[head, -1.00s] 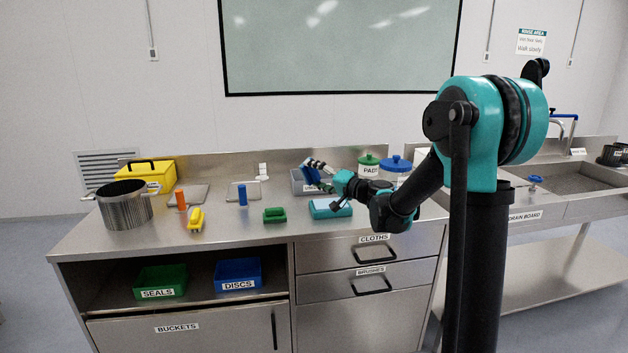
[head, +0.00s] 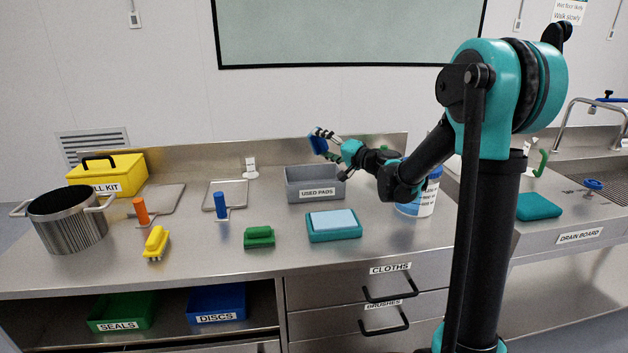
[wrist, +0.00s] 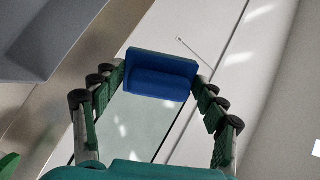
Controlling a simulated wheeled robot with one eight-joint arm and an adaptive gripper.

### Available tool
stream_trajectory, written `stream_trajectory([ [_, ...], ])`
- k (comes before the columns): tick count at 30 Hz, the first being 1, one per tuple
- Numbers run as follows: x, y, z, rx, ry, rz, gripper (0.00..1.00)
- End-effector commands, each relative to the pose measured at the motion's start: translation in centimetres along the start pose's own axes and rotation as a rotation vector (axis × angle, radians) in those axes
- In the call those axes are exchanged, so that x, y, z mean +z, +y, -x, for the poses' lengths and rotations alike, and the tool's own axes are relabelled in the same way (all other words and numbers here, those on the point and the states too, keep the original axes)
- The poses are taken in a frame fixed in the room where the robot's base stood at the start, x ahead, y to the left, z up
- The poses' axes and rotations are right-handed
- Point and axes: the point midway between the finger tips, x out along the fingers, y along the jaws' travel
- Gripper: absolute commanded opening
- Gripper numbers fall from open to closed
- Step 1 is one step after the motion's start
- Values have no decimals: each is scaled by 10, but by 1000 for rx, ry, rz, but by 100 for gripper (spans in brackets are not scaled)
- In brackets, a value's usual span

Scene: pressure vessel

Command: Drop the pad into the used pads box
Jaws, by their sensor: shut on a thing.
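My gripper (head: 328,145) is shut on a blue pad (head: 318,141), held up in the air. In the wrist view the pad (wrist: 160,75) sits between the two fingertips (wrist: 163,82), one finger on each side. The grey used pads box (head: 315,194) stands on the counter, open at the top, its label facing front. In the head view the pad appears above the box's back rim; whether it is directly over the opening I cannot tell. A grey corner of the box (wrist: 40,40) shows at the upper left of the wrist view.
A teal tray with a light blue pad (head: 333,220) stands in front of the box. A green brush (head: 259,237) and a blue-handled tool (head: 220,206) are to its left. A white tub (head: 420,200) stands right, partly behind my arm. The wall is behind.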

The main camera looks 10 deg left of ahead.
Motion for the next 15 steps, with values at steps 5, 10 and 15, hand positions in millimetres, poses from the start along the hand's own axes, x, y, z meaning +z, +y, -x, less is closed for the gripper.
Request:
stream_trajectory([
  [5, 6, 12, 0, 0, 0, 0, 19],
  [10, 14, 29, 0, 0, 0, 0, 19],
  [15, 21, 44, 0, 0, 0, 0, 19],
])
